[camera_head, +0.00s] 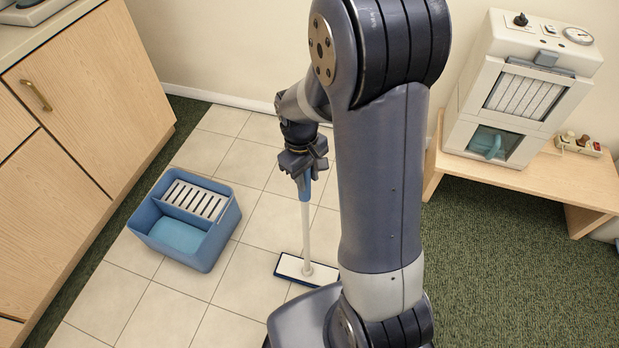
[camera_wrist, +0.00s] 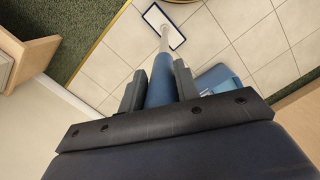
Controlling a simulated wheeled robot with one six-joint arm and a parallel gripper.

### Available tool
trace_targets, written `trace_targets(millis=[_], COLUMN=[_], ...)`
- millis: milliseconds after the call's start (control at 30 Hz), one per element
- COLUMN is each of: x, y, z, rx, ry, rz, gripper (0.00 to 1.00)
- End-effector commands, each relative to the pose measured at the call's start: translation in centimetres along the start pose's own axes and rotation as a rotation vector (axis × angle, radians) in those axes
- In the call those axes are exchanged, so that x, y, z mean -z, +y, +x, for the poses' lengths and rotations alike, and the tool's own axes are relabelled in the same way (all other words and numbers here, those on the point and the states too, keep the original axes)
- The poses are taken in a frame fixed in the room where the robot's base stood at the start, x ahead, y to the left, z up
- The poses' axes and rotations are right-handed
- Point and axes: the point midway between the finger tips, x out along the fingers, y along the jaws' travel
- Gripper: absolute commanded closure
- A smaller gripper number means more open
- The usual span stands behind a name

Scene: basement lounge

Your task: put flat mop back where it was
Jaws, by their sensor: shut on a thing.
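The flat mop has a white pole (camera_head: 306,230) with a blue grip and a flat white head with a dark blue edge (camera_head: 292,268). My gripper (camera_head: 303,172) is shut on the blue grip at the top of the pole. The mop stands nearly upright, its head at the tiled floor to the right of the blue bucket; I cannot tell if it touches. My arm hides part of the head's right side. In the wrist view the blue grip (camera_wrist: 160,88) lies between the two fingers and the mop head (camera_wrist: 163,25) shows at the top.
A blue bucket (camera_head: 212,262) with a slotted white wringer stands on the tiles. Wooden cabinets (camera_head: 50,210) line the left. A low wooden bench (camera_head: 560,182) at the right bears a white machine (camera_head: 515,90) and a power strip (camera_head: 580,146). Green carpet (camera_head: 500,270) surrounds the tiles.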

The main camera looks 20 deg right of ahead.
Motion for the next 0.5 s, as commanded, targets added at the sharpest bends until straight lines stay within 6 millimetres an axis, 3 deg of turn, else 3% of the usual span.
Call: trace_targets(millis=[433,467,500], x=[0.18,0.14,0.13], y=[0.04,0.02,0.02], z=[0.93,1.0,0.93], rx=[-0.001,-0.001,-0.001], ry=[0.002,0.001,0.001], rz=[0.001,0.001,0.001], gripper=[1.0,0.69,0.65])
